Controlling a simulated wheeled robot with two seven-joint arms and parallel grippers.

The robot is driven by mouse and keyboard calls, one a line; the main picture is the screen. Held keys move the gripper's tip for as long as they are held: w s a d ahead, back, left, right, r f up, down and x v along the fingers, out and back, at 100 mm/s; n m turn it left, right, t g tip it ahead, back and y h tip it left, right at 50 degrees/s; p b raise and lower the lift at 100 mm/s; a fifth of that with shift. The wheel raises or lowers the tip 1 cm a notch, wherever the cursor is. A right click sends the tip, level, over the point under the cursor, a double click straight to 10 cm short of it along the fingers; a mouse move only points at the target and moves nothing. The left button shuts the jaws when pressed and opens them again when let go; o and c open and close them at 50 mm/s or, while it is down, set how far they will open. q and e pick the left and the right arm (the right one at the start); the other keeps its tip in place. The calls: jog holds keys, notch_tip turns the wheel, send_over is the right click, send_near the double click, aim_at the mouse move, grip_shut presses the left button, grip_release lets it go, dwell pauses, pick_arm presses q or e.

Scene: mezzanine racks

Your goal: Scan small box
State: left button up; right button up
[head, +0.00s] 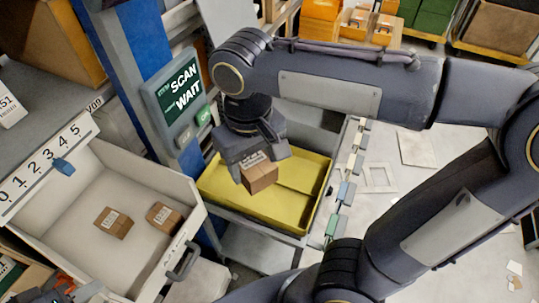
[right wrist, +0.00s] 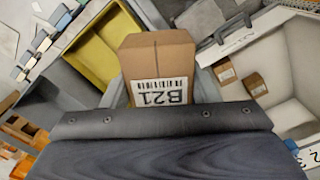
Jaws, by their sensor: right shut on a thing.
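My right gripper (head: 255,165) is shut on a small brown cardboard box (head: 260,177), holding it above the yellow tray. In the right wrist view the held box (right wrist: 158,60) shows a white barcode label reading B21, upside down. A scan station (head: 180,90) on a blue post shows "SCAN WAIT" on a green screen, left of the gripper. The box is apart from it. Two more small labelled boxes (head: 113,223) (head: 165,217) lie in the open white drawer (head: 190,222). My left gripper (head: 62,292) is partly visible at the bottom left edge; its fingers are unclear.
The yellow tray (head: 318,190) sits on a grey cart below the held box and looks empty. A numbered strip (head: 45,165) with a blue slider runs along the drawer's left edge. Coloured tags (head: 345,193) line the cart's right side. Orange and green bins stand at the back.

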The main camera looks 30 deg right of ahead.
aim_at(268, 163)
jog(key=s+r, duration=0.2)
jog(key=s+d+r, duration=0.1)
jog(key=s+r, duration=0.1)
jog(key=w+a+p, duration=0.1)
jog(key=w+a, duration=0.5)
jog(key=w, duration=0.1)
jog(key=shift+w+r+p, duration=0.3)
jog(key=shift+r+p, duration=0.1)
jog(key=shift+r, duration=0.05)
dwell(0.9)
